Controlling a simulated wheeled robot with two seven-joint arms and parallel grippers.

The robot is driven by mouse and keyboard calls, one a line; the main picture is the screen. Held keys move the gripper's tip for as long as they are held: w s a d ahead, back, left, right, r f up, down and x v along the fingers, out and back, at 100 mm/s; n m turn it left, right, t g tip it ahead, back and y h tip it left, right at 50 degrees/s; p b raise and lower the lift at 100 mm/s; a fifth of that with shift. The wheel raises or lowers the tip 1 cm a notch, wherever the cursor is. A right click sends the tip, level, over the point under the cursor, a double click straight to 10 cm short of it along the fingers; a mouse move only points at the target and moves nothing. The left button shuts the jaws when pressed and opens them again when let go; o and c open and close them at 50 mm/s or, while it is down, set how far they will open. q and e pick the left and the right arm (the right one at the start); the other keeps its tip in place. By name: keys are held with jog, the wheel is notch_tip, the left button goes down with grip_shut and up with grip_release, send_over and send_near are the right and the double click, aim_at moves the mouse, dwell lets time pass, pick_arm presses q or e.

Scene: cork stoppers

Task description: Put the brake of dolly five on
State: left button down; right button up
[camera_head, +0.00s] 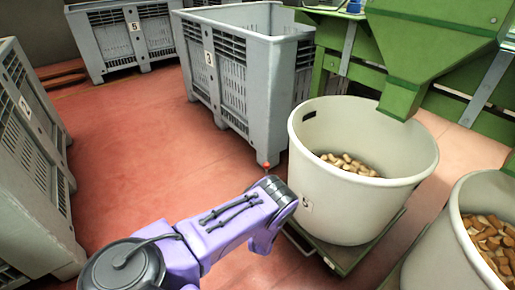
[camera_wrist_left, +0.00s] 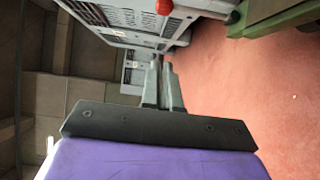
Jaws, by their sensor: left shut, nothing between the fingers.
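A white round tub (camera_head: 345,215) with a small label that looks like a 5 stands on a green dolly (camera_head: 345,258). A small red knob (camera_head: 266,166) shows just left of the tub, above my wrist; its lever is mostly hidden by my arm. In the left wrist view the red knob (camera_wrist_left: 164,6) is at the top edge, beyond the fingertips and apart from them. A green edge (camera_wrist_left: 280,16), likely the dolly, is at top right. My left gripper (camera_wrist_left: 160,62) is shut and empty; in the head view it is hidden behind my purple arm. My right gripper is not in view.
A grey crate marked 3 (camera_head: 262,85) stands behind the tub. Another grey crate (camera_head: 30,160) is at the left and one marked 5 (camera_head: 120,45) at the back. A second tub (camera_head: 440,250) of corks and a green hopper (camera_head: 430,45) are right. Red floor (camera_head: 140,150) is clear between.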

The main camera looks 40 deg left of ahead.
pick_arm(q)
jog(key=s+d+m+g+h, duration=0.3)
jog(key=s+d+m, duration=0.2)
jog(key=s, duration=0.5)
jog(key=s+d+f+m+g+h, duration=0.1)
jog(key=s+d+m+g+h, duration=0.2)
jog(key=s+d+m, duration=0.2)
jog(key=s+d+f+m+g+h, duration=0.1)
jog(key=s+d+m+g+h, duration=0.2)
jog(key=s+m, duration=0.7)
jog(key=s+d, duration=0.2)
jog(key=s, duration=0.4)
jog(key=shift+d+m+h, duration=0.15)
jog(key=shift+m+h, duration=0.15)
jog(key=shift+h, duration=0.1)
